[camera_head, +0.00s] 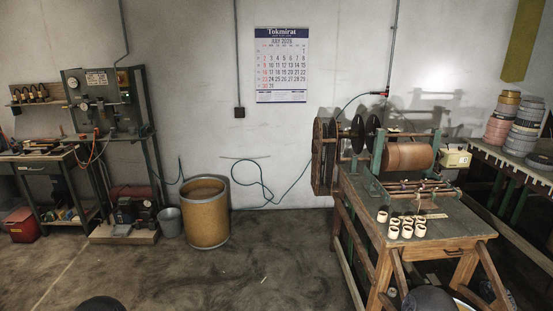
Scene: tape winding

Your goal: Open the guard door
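The tape winding machine (408,157) stands on a wooden bench at the right, with a large brown roller. A dark wooden guard panel (324,158) stands upright at the machine's left end, beside two black pulley discs (357,133). It looks like the guard door, seen nearly edge-on; I cannot tell whether it is open or shut. No handle or latch can be made out. Neither of my grippers is in view. Dark rounded shapes at the bottom edge, left and right, may be parts of my arms.
Several small tape cores (407,226) sit on the wooden bench (455,228). A brown drum (208,212) and grey bucket (170,222) stand by the wall, left of the guard panel. The middle floor is clear.

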